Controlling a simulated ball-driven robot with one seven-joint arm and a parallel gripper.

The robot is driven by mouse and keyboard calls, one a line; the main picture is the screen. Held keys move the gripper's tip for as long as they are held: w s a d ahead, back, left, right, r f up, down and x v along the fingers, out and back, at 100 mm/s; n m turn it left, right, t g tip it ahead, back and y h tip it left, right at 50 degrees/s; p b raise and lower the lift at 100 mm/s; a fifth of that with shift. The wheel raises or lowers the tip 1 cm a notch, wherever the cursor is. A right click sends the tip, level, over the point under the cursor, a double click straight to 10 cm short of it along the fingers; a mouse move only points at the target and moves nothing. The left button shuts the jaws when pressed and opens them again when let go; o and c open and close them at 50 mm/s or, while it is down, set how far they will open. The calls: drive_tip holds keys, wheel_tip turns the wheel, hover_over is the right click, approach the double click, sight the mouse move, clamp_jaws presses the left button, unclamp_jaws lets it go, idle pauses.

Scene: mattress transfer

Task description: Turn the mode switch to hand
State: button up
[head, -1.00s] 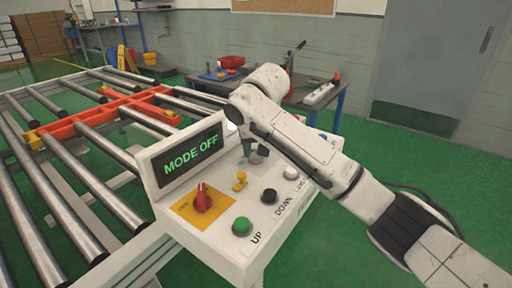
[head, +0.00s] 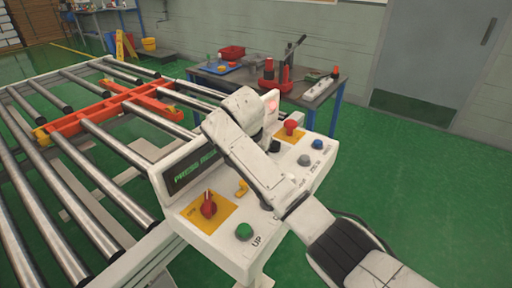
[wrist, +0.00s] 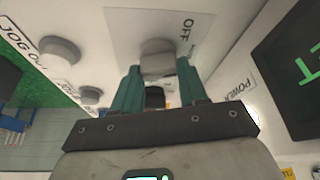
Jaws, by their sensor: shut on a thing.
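The mode switch is a grey knob (wrist: 158,56) on a white label plate with the word OFF beside it, seen in the wrist view. My gripper (wrist: 158,78) has its two green fingers on either side of this knob and is shut on it. Other words on the plate are hidden or too small to read, and I cannot tell the knob's exact angle. In the head view my arm hides the gripper and the knob. The control panel (head: 222,255) has a dark display (head: 190,170) with green text, partly covered by my arm; it seems to begin with PRESS.
The panel also bears a red rotary switch (head: 208,205), a yellow part (head: 241,188), a green UP button (head: 244,231), a red mushroom button (head: 290,127) and a blue button (head: 317,144). A roller conveyor (head: 90,137) lies left. A tool table (head: 318,90) stands behind.

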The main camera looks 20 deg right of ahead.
drive_tip(key=shift+m+g+h+p, duration=0.3)
drive_tip(key=shift+m+h, duration=0.1)
drive_tip(key=shift+m, duration=1.1)
drive_tip(key=o, duration=1.1)
drive_tip(key=shift+c, duration=0.2)
drive_tip(key=v, duration=1)
drive_tip(key=shift+r+b, duration=0.4)
drive_tip(key=shift+a, duration=0.15)
